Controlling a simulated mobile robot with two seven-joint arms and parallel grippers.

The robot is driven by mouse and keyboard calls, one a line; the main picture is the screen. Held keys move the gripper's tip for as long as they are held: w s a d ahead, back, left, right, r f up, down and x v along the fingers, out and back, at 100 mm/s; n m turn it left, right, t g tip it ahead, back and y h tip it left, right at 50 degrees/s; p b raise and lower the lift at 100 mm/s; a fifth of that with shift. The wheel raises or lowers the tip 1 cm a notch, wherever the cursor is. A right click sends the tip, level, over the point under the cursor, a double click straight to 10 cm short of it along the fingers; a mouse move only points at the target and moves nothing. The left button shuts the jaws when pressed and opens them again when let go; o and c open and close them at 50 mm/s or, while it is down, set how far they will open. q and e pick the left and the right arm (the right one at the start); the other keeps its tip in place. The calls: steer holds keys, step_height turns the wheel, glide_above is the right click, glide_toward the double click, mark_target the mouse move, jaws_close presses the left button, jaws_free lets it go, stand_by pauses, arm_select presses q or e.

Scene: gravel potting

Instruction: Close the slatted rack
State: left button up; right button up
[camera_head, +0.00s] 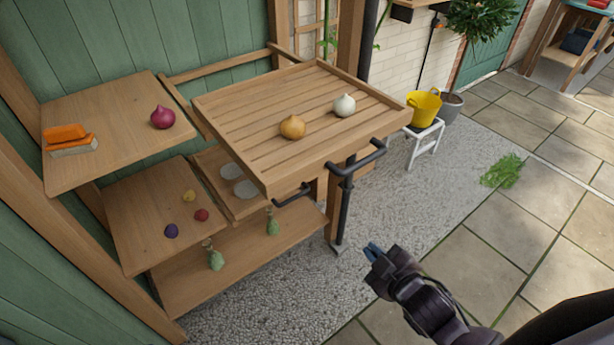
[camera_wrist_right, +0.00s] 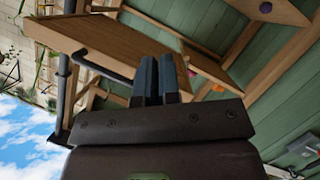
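The slatted rack (camera_head: 235,110) is a wooden tray with a raised rim, sticking out from the shelf unit in the head view. A yellow-brown onion (camera_head: 292,127) and a white onion (camera_head: 344,105) sit on its slats. A black bar handle (camera_head: 357,160) is on its front edge. My right gripper (camera_head: 373,251) is below and in front of that handle, apart from it and empty. Its blue fingers (camera_wrist_right: 158,78) are close together in the right wrist view, where a wooden panel and a dark handle bar (camera_wrist_right: 100,68) show beyond. My left gripper is not in view.
A lower tray (camera_head: 215,160) with pale discs and a black handle (camera_head: 291,195) is under the rack. Side shelves hold a red onion (camera_head: 162,117), orange blocks (camera_head: 65,133) and small balls. A white stool (camera_head: 424,140) bears a yellow bucket (camera_head: 424,107). Gravel and paving in front are mostly clear.

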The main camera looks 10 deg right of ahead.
steer(key=a+r+n, duration=0.1)
steer(key=r+n, duration=0.1)
steer(key=n, duration=0.1)
steer(key=a+r+n+y, duration=0.1)
steer(key=n, duration=0.2)
steer(key=w+a+r+n+t+y, duration=0.1)
steer(key=r+n, duration=0.1)
steer(key=n, duration=0.1)
steer(key=shift+r+p, duration=0.35)
jaws_close()
steer(key=n+t+y, duration=0.1)
steer(key=n+y, duration=0.2)
steer(key=n, duration=1.9)
glide_toward(296, 179)
steer(key=p+x, duration=0.2)
steer(key=x, duration=0.4)
steer(key=shift+w+a, duration=0.1)
steer(key=shift+w, duration=0.05)
steer(key=shift+w+a, duration=0.25)
steer(key=shift+w, duration=0.3)
steer(key=shift+w, duration=0.1)
